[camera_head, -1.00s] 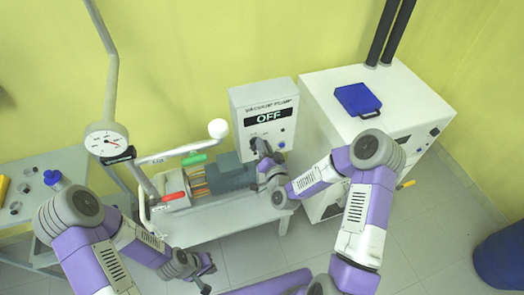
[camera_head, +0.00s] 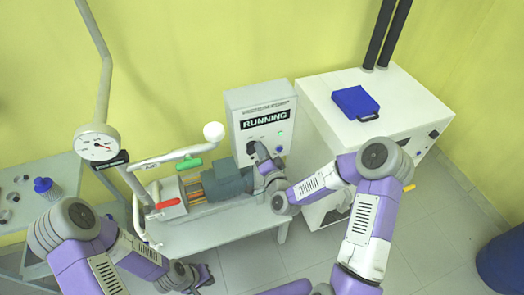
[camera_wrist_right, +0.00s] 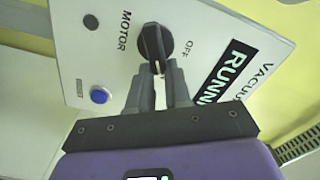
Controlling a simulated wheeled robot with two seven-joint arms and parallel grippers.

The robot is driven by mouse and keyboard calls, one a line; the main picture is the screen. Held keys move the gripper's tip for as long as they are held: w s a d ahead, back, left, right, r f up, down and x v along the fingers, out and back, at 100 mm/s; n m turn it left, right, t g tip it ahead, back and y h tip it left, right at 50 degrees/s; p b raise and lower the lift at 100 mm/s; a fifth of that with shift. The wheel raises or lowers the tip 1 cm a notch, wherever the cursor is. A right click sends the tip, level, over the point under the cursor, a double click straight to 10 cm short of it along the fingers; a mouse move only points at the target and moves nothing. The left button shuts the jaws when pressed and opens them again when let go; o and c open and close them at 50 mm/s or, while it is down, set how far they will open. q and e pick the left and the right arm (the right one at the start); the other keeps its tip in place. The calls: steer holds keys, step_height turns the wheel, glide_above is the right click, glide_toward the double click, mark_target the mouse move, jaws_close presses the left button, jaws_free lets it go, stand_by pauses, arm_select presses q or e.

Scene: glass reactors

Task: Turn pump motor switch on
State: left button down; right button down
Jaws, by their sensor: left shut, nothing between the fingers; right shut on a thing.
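The pump motor switch is a black knob (camera_wrist_right: 153,45) on the pale control box (camera_head: 262,100), between the words OFF and MOTOR in the right wrist view. The box's display (camera_head: 264,118) reads RUNNING, and a small green lamp (camera_head: 281,134) is lit at its right. My right gripper (camera_wrist_right: 157,72) is shut on the knob; in the head view this gripper (camera_head: 261,151) partly covers the knob. My left gripper (camera_head: 207,280) is shut and empty, low in front of the bench and away from the box.
The motor (camera_head: 228,180) sits on the low bench (camera_head: 215,225) below the box. A white cabinet (camera_head: 402,100) stands close on the right.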

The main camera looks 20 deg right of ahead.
steer(key=c, duration=1.1)
jaws_free()
steer(key=shift+o, duration=0.2)
steer(key=shift+s, duration=0.1)
steer(key=s, duration=0.7)
steer(key=shift+s+d+b, duration=0.15)
steer(key=shift+s+b, duration=0.05)
steer(key=shift+b, duration=0.1)
